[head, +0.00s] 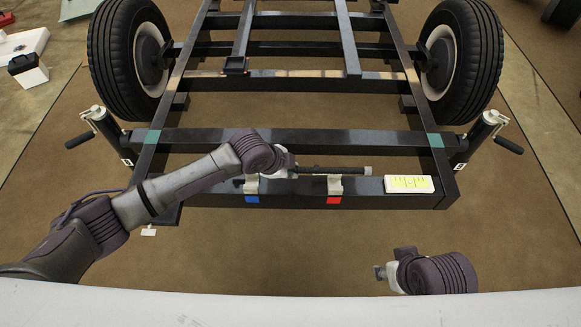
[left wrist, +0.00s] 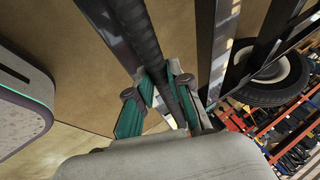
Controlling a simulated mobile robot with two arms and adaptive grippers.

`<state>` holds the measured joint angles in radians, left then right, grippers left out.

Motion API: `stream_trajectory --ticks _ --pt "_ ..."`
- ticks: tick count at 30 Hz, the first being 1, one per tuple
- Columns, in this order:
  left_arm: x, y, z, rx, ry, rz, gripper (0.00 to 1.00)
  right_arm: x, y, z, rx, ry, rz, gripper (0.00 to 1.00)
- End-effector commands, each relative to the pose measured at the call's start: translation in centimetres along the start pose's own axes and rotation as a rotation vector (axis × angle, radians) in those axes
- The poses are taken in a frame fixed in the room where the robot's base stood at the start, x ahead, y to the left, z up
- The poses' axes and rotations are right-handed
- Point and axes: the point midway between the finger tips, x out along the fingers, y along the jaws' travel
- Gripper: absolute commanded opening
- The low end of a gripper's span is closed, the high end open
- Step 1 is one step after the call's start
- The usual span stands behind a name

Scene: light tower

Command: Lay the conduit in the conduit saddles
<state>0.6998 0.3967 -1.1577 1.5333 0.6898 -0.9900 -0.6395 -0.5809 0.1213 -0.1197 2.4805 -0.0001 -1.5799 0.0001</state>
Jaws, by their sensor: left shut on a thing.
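The conduit (head: 325,170) is a dark rod with a grey end. It lies about level along the front beam of the black frame. My left gripper (head: 287,168) is shut on it near its left part. In the left wrist view the ribbed conduit (left wrist: 145,38) runs between the teal finger pads (left wrist: 168,92). Two beige conduit saddles stand on the front beam: the left saddle (head: 251,184) above a blue mark, the right saddle (head: 335,185) above a red mark. The conduit passes at the right saddle's top; whether it touches is unclear. My right gripper (head: 383,273) is low and apart from the frame.
A white and yellow level-like block (head: 409,184) sits at the beam's right end. Cranked jacks (head: 98,127) (head: 485,130) stand at both sides, with wheels (head: 128,58) (head: 460,60) behind. Brown floor is clear in front of the beam.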

Motion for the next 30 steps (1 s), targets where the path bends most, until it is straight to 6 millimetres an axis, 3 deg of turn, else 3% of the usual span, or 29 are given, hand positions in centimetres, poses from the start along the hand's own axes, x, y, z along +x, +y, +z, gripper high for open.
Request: stream_trajectory --ticks 20,30 --pt "1.8 0.8 0.7 0.000 0.001 0.000 0.00 0.9 -0.1 0.3 0.000 -0.001 -0.001 0.41" --pt "2.3 1.1 0.9 0.000 0.000 0.000 0.00 1.1 -0.2 -0.8 0.001 0.049 -0.003 0.41"
